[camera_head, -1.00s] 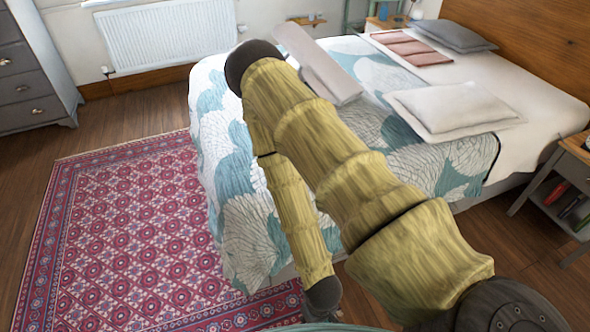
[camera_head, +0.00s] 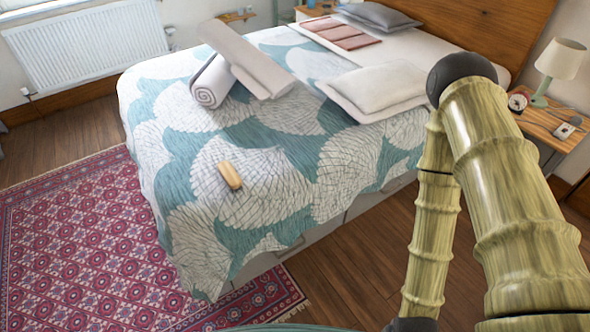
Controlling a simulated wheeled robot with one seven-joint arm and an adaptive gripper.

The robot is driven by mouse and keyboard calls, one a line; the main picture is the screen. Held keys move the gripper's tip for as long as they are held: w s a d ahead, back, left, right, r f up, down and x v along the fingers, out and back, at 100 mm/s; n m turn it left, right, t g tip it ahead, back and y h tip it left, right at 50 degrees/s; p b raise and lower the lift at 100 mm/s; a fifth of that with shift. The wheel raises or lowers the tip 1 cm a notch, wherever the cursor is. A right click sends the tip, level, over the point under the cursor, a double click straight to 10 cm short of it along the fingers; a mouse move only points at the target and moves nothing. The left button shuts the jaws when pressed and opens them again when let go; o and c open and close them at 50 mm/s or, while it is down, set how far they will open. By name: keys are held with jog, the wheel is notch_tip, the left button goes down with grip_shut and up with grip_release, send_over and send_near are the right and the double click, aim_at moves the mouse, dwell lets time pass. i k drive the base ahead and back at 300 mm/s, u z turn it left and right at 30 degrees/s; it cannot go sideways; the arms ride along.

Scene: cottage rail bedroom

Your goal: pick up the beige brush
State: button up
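The beige brush (camera_head: 230,175) lies on the patterned teal and white bedspread (camera_head: 330,175), toward the near foot part of the bed. Nothing touches it. My arm stands to the right of it, folded at a dark elbow joint, with bamboo-like links. My gripper is not clearly seen; the arm's lower end runs out of the picture at the bottom, so its fingers are hidden.
Two rolled or folded light towels (camera_head: 238,70) lie behind the brush on the bed. Pillows (camera_head: 375,88) are farther right. A nightstand (camera_head: 545,125) with a lamp (camera_head: 562,60) and clock stands right. A red rug (camera_head: 90,240) and bare floor lie in front and left.

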aim_at(230, 176)
jog(key=z, duration=1.95)
jog(key=i, duration=0.15)
jog(key=u, duration=2.9)
